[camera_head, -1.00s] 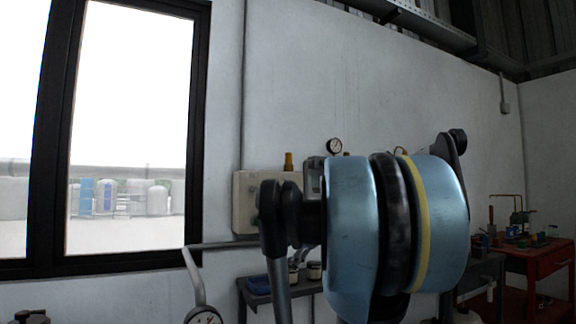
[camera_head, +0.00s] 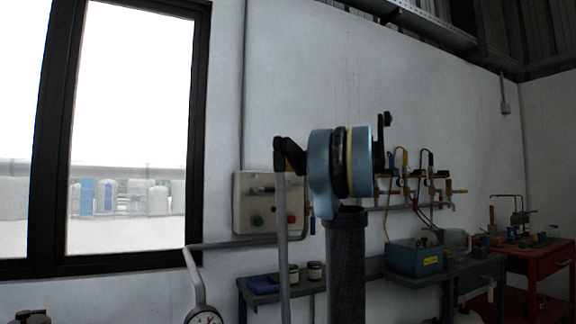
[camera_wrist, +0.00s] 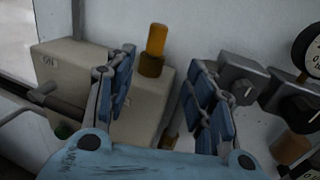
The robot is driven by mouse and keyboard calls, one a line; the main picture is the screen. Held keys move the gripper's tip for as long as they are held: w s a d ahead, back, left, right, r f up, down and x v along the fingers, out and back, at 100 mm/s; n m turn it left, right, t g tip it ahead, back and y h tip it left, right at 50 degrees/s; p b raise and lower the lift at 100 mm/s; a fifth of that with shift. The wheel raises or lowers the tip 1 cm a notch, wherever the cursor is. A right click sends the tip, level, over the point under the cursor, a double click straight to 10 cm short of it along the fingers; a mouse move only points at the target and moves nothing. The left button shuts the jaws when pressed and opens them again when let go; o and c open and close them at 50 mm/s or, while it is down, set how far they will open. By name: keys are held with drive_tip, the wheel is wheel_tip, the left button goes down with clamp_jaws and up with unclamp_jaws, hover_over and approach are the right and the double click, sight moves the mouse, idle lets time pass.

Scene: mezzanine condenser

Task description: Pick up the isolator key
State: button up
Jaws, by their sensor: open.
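No part is plainly marked as the isolator key. A beige control box (camera_head: 243,218) is on the wall, with a grey bar-shaped handle (camera_head: 262,190), a green button (camera_head: 257,221) and a red button (camera_head: 291,219). In the wrist view the box (camera_wrist: 75,65) carries an "ON" label and a protruding grey handle (camera_wrist: 42,92). An orange-brown cylinder (camera_wrist: 153,52) stands at the box's top. My gripper (camera_wrist: 162,62) is open and empty; its blue fingers frame that cylinder, apparently apart from it. My arm hides the gripper in the head view.
Grey valve blocks (camera_wrist: 242,80) and a gauge (camera_wrist: 312,50) lie right of the fingers. A pipe (camera_head: 230,243) runs below the box. A red bench (camera_head: 530,265) stands at right.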

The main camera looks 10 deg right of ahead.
sight(291, 159)
drive_tip(key=x, duration=0.9)
drive_tip(key=shift+a+x, duration=0.25)
drive_tip(key=shift+x, duration=2.5)
drive_tip(key=shift+s, duration=0.2)
clamp_jaws()
